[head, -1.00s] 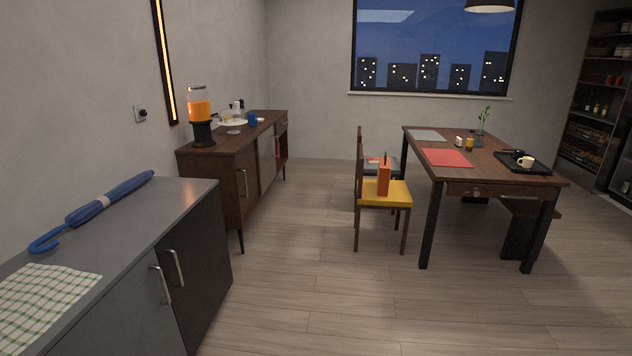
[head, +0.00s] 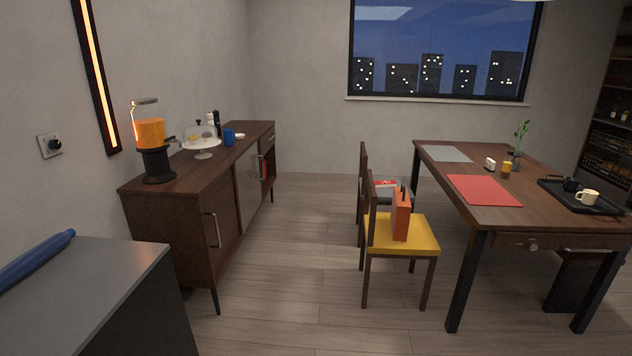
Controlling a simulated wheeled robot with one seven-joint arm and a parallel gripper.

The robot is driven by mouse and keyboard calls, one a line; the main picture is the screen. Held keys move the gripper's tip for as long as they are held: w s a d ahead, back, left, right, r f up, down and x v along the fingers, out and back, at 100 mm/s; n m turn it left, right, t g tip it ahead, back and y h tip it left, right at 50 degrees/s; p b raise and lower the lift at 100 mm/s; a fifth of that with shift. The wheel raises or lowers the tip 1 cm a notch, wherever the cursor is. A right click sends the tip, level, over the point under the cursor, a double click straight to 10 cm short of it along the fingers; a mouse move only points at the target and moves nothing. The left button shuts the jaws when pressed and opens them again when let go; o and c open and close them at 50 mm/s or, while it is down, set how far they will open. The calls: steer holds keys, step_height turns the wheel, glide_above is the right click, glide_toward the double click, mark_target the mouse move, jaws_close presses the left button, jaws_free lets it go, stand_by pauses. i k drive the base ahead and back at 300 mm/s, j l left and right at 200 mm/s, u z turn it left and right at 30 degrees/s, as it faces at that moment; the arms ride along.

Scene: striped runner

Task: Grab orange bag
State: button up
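The orange bag (head: 401,214) stands upright on the yellow seat (head: 418,234) of the nearer wooden chair, close to its backrest. A dark handle shows at its top. The chair stands at the left side of the dining table, ahead of me and right of the middle of the view. My gripper is not in view, and nothing touches the bag except the seat and perhaps the backrest; I cannot tell the latter.
The wooden dining table (head: 460,211) stands right of the chair. A second chair (head: 363,187) with a red item on its seat is behind. A sideboard (head: 170,205) and a grey counter (head: 100,280) line the left. The floor (head: 300,260) between is clear.

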mark_target(401, 207)
steer(key=i, duration=1.85)
steer(key=i+j+z, duration=0.15)
steer(key=i+z, duration=0.35)
steer(key=i, duration=0.15)
steer(key=i+j+z, duration=1)
steer(key=i+j, duration=0.05)
steer(key=i, duration=0.1)
